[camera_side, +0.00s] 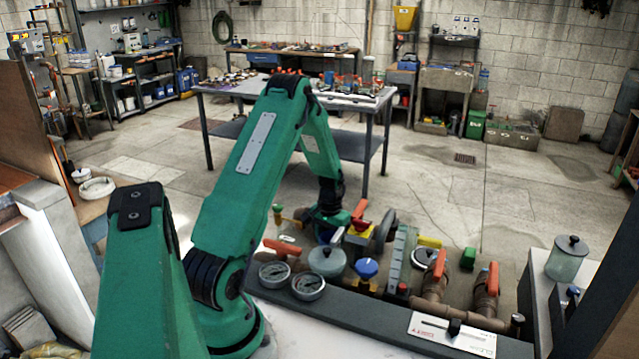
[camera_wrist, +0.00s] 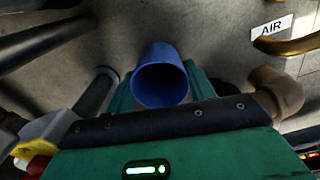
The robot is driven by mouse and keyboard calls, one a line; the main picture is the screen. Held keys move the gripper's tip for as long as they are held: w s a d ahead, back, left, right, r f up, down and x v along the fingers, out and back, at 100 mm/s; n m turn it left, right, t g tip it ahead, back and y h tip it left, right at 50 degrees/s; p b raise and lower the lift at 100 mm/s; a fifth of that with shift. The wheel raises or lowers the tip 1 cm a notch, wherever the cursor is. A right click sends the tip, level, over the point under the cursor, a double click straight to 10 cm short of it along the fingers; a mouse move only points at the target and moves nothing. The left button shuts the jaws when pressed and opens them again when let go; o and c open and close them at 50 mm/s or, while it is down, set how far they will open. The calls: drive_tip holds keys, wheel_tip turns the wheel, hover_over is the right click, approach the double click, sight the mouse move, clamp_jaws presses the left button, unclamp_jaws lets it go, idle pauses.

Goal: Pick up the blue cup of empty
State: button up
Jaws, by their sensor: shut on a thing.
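The blue cup (camera_wrist: 160,84) shows in the wrist view, its round mouth facing the camera and its inside looking empty. The green fingers of my gripper (camera_wrist: 161,92) stand on either side of the cup and are shut on it. In the side view my gripper (camera_side: 325,222) is low among the pipes and valves beyond the dark ledge. I cannot make out the cup there; the arm and fittings seem to hide it. Whether the cup touches anything beneath it cannot be told.
Orange-handled valves (camera_side: 438,266), a blue-topped fitting (camera_side: 366,268), a grey-lidded pot (camera_side: 327,262) and round gauges (camera_side: 308,286) crowd around my gripper. A lidded jar (camera_side: 567,258) stands at the right. Open floor (camera_side: 450,195) lies beyond the pit. An AIR label (camera_wrist: 272,28) shows in the wrist view.

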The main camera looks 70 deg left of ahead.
drive_tip(key=shift+r, duration=0.1)
wheel_tip(320, 180, up, 10)
idle(0.7)
idle(0.5)
